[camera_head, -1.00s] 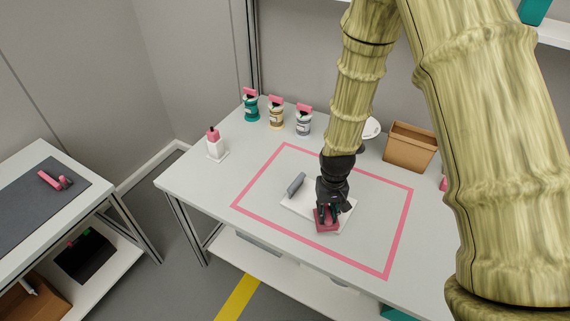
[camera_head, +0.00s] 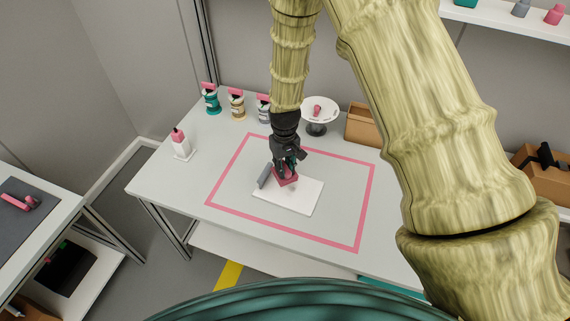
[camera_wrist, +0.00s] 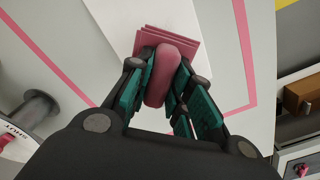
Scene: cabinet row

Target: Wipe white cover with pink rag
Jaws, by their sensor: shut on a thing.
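Whether the rag touches the cover I cannot tell.
Several pink-topped jars (camera_head: 237,104) stand along the table's back left. A round white stand (camera_head: 319,115) and a brown bin (camera_head: 361,124) are at the back. The table's front right is clear.

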